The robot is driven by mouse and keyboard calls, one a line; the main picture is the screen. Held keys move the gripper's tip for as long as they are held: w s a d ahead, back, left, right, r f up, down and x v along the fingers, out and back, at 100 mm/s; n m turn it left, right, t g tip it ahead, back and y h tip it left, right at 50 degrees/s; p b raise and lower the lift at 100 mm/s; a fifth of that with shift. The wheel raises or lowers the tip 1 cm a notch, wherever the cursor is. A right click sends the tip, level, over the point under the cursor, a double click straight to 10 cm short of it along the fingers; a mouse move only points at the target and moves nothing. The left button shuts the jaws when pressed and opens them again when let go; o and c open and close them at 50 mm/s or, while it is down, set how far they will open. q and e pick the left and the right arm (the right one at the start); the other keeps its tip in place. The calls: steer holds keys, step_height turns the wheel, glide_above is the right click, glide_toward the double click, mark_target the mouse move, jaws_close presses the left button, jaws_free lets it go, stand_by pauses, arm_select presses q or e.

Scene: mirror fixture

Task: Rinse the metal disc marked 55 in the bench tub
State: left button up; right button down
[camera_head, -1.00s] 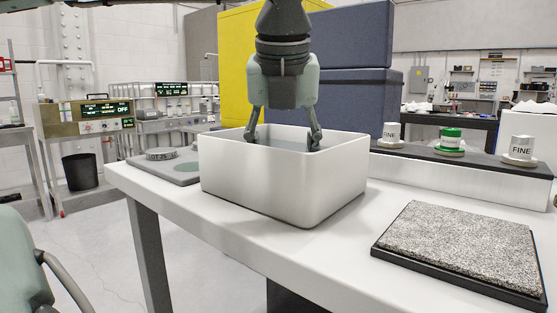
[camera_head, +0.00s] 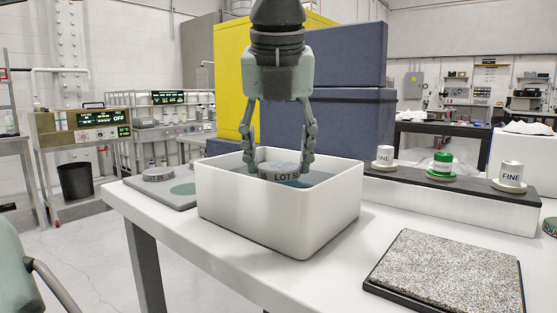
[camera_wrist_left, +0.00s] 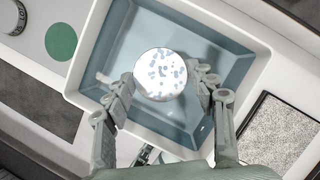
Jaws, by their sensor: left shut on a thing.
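My left gripper (camera_head: 279,163) points down over the white bench tub (camera_head: 270,218) and is shut on a metal disc (camera_head: 283,177). The disc's rim reads "LOT 5" with the last figure partly hidden by a finger. It is held level near the tub's rim, over the bluish water. In the left wrist view, the disc (camera_wrist_left: 160,74) shows a pale round face with blue-grey blotches, between the two fingers (camera_wrist_left: 164,88). The tub (camera_wrist_left: 258,68) surrounds it in that view. My right gripper is not in view.
A disc marked LOT 25 (camera_head: 158,175) lies on a grey plate (camera_head: 175,200) with a green circle, left of the tub. A dark-topped ledge (camera_head: 405,179) at right carries several labelled pieces. A speckled pad (camera_head: 445,270) lies front right. White bench is clear between.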

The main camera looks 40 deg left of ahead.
arm_select(q)
steer(key=shift+r+p, duration=1.5)
steer(key=shift+r, duration=1.05)
step_height(320, 180, up, 4)
steer(key=p, duration=0.2)
steer(key=shift+p, duration=0.35)
